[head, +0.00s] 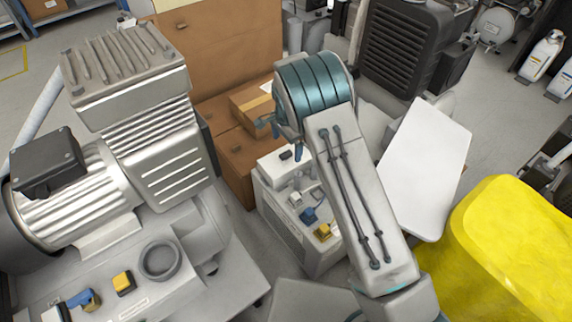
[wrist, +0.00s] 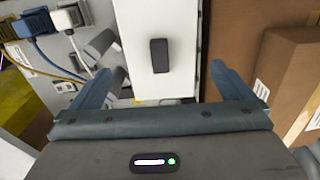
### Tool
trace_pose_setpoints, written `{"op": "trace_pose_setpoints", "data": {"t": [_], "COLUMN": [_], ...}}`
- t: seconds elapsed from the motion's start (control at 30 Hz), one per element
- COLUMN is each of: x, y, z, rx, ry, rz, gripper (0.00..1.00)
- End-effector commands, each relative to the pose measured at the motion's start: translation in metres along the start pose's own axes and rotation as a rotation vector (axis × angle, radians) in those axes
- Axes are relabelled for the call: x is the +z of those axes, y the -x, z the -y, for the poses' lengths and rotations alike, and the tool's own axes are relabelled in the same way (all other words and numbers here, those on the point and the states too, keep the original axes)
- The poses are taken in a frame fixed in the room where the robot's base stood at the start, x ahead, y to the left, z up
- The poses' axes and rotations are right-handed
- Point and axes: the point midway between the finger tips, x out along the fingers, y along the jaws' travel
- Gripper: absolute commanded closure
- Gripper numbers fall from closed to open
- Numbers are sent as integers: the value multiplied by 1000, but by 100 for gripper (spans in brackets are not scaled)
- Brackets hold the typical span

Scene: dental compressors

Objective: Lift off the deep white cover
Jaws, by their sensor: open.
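The white cover (wrist: 180,25) is a pale panel with a black handle (wrist: 160,56) standing on its face, in the middle of the wrist view. In the head view the cover (head: 272,166) tops a low white unit, with the small dark handle (head: 285,155) on it. My gripper (wrist: 168,70) is open, with one blue-grey finger on each side of the handle and wide gaps to it. Nothing is between the fingers but the view of the handle and cover. In the head view my gripper (head: 265,123) is partly hidden by my wrist.
Cables with blue and white plugs (wrist: 65,20) are at the cover's left in the wrist view. Cardboard boxes (head: 240,150) stand close behind. A large compressor (head: 120,170) is at left. A tilted white panel (head: 428,160) and a yellow object (head: 510,250) are at right.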

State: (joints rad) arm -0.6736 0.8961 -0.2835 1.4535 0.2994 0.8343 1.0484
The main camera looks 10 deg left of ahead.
Motion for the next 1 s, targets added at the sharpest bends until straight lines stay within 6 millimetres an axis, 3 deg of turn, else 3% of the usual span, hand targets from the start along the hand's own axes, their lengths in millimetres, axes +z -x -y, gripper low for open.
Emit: {"op": "trace_pose_setpoints", "data": {"t": [0.03, 0.1, 0.37, 0.63, 0.9, 1.0], "x": [0, 0, 1, 2, 2, 2], "y": [-15, -26, -44, -82, -84, -84], "z": [-1, 0, 0, 0, 0, 0], "rx": [3, 2, 1, 1, 0, 0], "ry": [0, 0, 1, 1, 1, 1], "rz": [1, 0, 0, 0, 0, 0], "gripper": [0, 0, 0, 0, 0, 25]}}
